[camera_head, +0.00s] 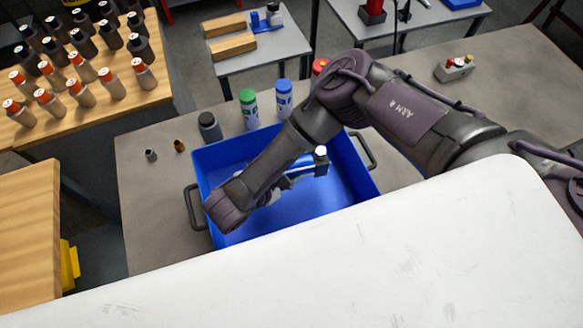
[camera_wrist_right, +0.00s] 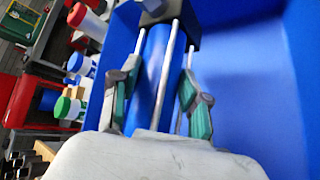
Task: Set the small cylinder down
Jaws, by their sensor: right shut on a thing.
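The small cylinder (camera_head: 302,170) has a blue body with silver rods and a dark end block, and appears over the inside of the blue tray in the head view. It shows larger in the right wrist view (camera_wrist_right: 151,82). My right gripper (camera_wrist_right: 160,95) is shut on it, with green-padded fingers on both sides of the blue body. In the head view my right arm hides part of the gripper and cylinder. I cannot tell whether the cylinder touches the tray floor. My left gripper is not in view.
The blue tray (camera_head: 345,190) with dark handles stands on a grey table (camera_head: 140,195). Behind it are a grey bottle (camera_head: 209,127), a green-capped bottle (camera_head: 249,108) and a blue-capped bottle (camera_head: 284,99).

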